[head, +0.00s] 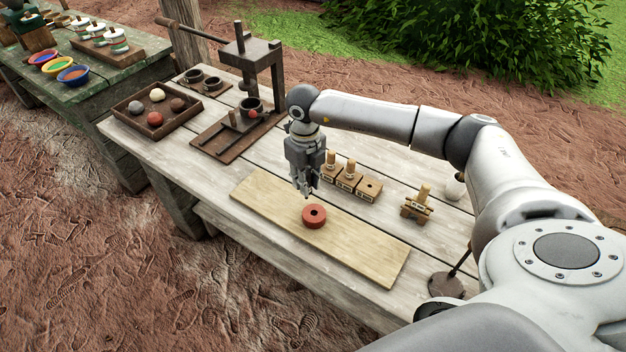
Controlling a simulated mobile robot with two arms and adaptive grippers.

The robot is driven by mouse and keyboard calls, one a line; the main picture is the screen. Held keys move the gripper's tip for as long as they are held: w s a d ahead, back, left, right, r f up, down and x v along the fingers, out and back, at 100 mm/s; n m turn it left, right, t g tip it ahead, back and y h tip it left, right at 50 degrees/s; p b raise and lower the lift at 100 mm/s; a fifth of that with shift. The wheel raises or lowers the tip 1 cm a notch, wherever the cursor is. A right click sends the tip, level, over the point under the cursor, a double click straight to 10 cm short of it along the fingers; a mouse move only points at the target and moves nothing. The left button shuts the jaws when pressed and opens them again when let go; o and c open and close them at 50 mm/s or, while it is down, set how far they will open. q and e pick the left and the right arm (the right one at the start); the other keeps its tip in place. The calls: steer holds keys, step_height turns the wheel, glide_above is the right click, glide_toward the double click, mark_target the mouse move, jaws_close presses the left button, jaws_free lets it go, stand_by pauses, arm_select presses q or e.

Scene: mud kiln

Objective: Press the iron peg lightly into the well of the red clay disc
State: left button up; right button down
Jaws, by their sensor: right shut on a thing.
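The red clay disc (314,222) lies flat on the pale wooden board, with its dark round well facing up. My right gripper (307,191) points down just behind and slightly left of the disc, above the board. It is shut on a small dark thing, which I take for the iron peg; the fingers hide most of it. The gripper appears apart from the disc, but its exact height is hard to tell. My left gripper is not in view.
Stamp blocks (347,180) stand right of my gripper, and a small wooden stand (417,209) is further right. A dark press (277,82) and a tray of clay balls (133,123) are at the back left. The pale board (365,250) is otherwise clear.

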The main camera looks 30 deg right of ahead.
steer(key=shift+w+a+b, duration=0.25)
steer(key=shift+w+a, duration=0.25)
steer(key=shift+a, duration=0.3)
steer(key=shift+w+a+b, duration=0.25)
steer(key=shift+w+a, duration=0.2)
steer(key=shift+a, duration=0.3)
steer(key=shift+w+a+b, duration=0.25)
steer(key=shift+w+a, duration=0.25)
steer(key=shift+a, duration=0.3)
